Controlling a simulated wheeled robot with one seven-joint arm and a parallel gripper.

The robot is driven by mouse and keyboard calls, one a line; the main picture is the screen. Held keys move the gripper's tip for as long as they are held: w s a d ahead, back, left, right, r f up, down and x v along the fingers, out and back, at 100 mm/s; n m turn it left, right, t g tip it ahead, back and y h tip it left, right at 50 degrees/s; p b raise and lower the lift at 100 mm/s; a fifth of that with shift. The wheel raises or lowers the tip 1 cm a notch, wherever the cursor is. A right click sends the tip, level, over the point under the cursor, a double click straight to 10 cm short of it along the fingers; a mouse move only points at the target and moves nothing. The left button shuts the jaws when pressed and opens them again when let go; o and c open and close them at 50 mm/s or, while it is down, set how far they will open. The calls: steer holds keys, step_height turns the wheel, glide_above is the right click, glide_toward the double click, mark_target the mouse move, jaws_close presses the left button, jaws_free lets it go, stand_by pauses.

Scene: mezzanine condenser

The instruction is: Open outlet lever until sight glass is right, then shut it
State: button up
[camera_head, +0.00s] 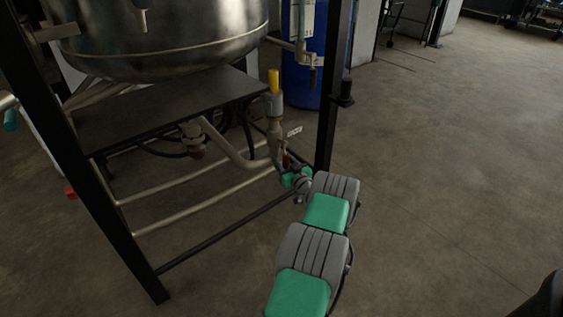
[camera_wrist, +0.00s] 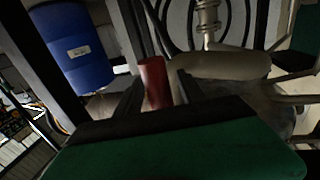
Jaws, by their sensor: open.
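A red lever (camera_head: 286,159) hangs on the pipework below the tank in the head view. In the wrist view the red lever (camera_wrist: 153,82) stands upright between my two dark fingers. My gripper (camera_wrist: 160,90) is open around it, and I cannot tell whether either finger touches it. In the head view my gripper (camera_head: 288,172) is small and partly hidden by my arm. A clear-looking upright tube with white markings (camera_head: 307,20), possibly the sight glass, is at the top, cut by the frame edge. Its level cannot be read.
A steel tank (camera_head: 165,30) sits above a dark shelf (camera_head: 170,112) in a black frame, whose post (camera_head: 328,120) stands close beside my gripper. A yellow-topped fitting (camera_head: 274,82) is above the lever. A blue drum (camera_wrist: 75,45) stands behind.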

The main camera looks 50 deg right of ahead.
jaws_close()
stand_by(0.5)
stand_by(0.9)
